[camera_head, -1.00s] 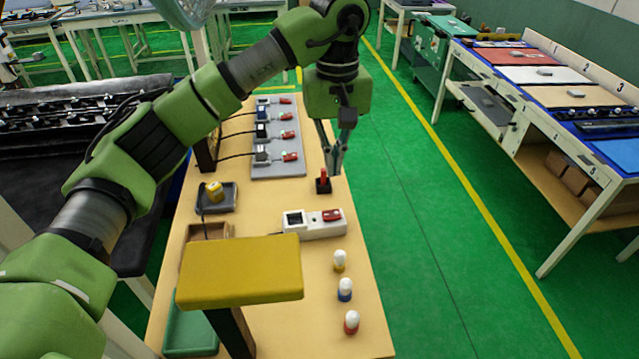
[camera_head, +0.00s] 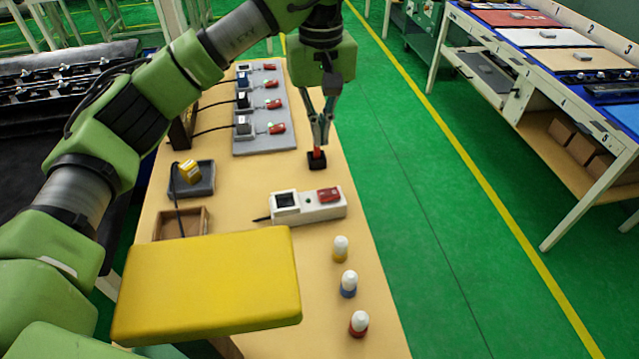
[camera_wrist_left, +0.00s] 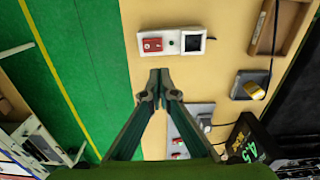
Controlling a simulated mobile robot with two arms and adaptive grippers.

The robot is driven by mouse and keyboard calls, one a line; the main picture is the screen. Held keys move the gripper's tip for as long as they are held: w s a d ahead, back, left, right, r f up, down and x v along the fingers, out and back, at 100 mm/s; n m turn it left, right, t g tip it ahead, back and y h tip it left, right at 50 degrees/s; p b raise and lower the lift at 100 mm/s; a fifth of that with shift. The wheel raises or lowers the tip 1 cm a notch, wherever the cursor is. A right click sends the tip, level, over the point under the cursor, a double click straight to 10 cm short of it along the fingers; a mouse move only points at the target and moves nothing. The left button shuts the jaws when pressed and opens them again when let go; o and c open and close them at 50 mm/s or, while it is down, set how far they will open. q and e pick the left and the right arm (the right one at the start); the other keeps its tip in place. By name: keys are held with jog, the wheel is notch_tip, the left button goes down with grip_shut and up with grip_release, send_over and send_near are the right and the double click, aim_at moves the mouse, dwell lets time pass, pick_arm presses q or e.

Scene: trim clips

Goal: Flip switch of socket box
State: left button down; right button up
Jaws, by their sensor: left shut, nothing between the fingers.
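A white socket box (camera_head: 312,208) lies on the tan table near its right edge. It has a dark square socket on the left and a red switch (camera_head: 329,195) on the right. It also shows in the left wrist view (camera_wrist_left: 172,42), beyond the fingertips. My left gripper (camera_head: 319,140) is shut and empty, pointing down behind the box and apart from it. Its fingertips (camera_wrist_left: 159,77) meet in the left wrist view. My right gripper is not in view.
A grey board (camera_head: 266,142) with several sockets and red switches lies at the back left. A grey tray (camera_head: 205,184) with a yellow block and a brown tray (camera_head: 165,229) are left. Three white-topped pegs (camera_head: 341,248) stand in front. A yellow panel (camera_head: 208,283) covers the near left.

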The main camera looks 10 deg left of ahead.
pick_arm(q)
jog(key=p, duration=0.4)
send_near(321, 193)
notch_tip(321, 193, down, 7)
jog(key=shift+s+r, duration=0.1)
jog(key=shift+s, duration=0.05)
dwell(0.3)
jog(key=shift+f, duration=0.3)
jog(key=shift+f+h+b, duration=0.35)
jog(key=shift+h+b, duration=0.15)
jog(key=shift+b, duration=0.4)
jog(key=shift+a+r, duration=0.1)
jog(key=shift+r, duration=0.15)
